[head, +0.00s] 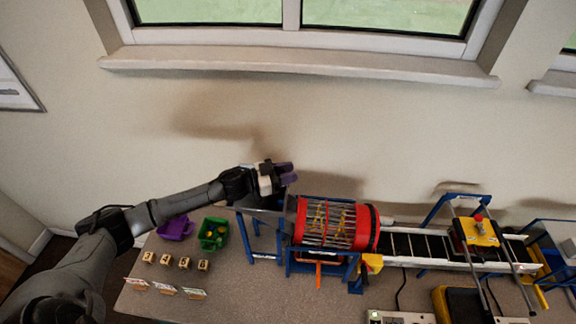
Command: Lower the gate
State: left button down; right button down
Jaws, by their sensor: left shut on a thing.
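My left gripper (284,173) reaches in from the left, over the inlet end of the red drum sorter (308,222). Its purple-tipped fingers are shut on a small part above the dark feed chute (262,203). This part appears to be the gate, but the fingers hide most of it. How high the gate stands cannot be told. The chute sits on a blue frame to the left of the drum. My right gripper is not in view.
A purple bin (175,228) and a green bin (213,234) stand at the left, behind several number blocks (166,260) and cards (164,290). A conveyor (418,248) with a yellow red-button box (480,231) runs right. The table's front middle (250,295) is clear.

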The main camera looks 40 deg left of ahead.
pick_arm(q)
jog(key=shift+f, duration=0.8)
jog(key=c, duration=0.9)
grip_release()
jog(key=shift+o, duration=0.2)
jog(key=shift+r, duration=0.1)
jog(key=w+d+r+b, duration=0.1)
jog(key=d+r, duration=1)
jog(key=shift+d, duration=0.35)
